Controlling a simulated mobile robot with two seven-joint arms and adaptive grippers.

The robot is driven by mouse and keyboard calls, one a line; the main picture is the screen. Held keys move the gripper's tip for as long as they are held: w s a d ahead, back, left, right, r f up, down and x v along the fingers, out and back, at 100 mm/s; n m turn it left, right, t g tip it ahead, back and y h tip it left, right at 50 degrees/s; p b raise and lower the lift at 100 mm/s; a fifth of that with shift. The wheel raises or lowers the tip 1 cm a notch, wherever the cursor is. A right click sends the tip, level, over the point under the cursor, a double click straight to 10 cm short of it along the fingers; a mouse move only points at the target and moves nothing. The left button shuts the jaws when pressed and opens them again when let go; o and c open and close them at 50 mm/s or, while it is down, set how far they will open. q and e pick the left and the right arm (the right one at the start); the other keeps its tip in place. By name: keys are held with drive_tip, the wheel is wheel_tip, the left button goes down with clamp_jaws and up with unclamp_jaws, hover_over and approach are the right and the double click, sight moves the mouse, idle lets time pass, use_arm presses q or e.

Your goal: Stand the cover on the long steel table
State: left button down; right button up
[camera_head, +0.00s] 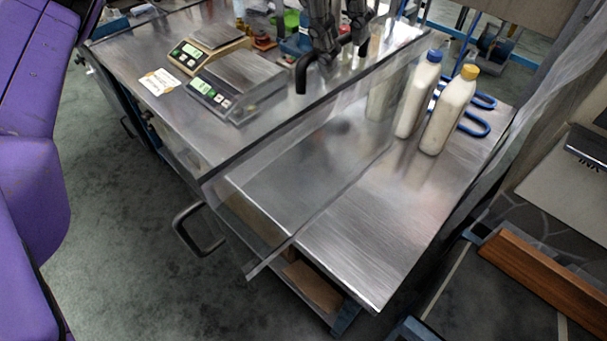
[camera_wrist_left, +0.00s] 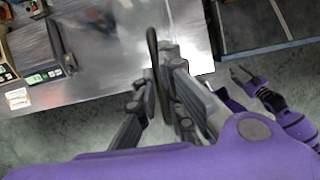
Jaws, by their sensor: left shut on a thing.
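The cover (camera_head: 235,225) is a large clear sheet-like piece. It slants across the head view over the long steel table (camera_head: 375,235), and its lower left end reaches past the table's near edge. I cannot tell whether it touches the tabletop. My left gripper (camera_head: 338,30) is at the top of the head view, shut on the cover's black handle (camera_head: 302,75). The handle also runs between the fingers in the left wrist view (camera_wrist_left: 154,60). My right gripper (camera_wrist_left: 242,75) shows small in the left wrist view, over the floor and away from the cover; its jaw state is unclear.
Two white bottles, one blue-capped (camera_head: 416,100) and one yellow-capped (camera_head: 448,115), stand on the table right of the cover. Two scales (camera_head: 215,45) sit at the upper left. The table's near right part is bare.

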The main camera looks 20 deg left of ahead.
use_arm(q)
drive_tip(key=shift+w+a+f, duration=0.15)
drive_tip(key=shift+w+f, duration=0.15)
drive_tip(key=shift+w, duration=0.3)
drive_tip(key=w+a+f, duration=0.3)
drive_tip(key=w+f, duration=0.9)
drive_tip(key=shift+w+a+f, duration=0.15)
drive_tip(key=shift+w+a, duration=0.05)
drive_tip(key=shift+a, duration=0.05)
drive_tip(key=shift+f, duration=0.15)
drive_tip(key=c, duration=2.3)
unclamp_jaws()
drive_tip(key=shift+f, duration=0.1)
drive_tip(key=o, duration=0.4)
drive_tip(key=shift+o, duration=0.2)
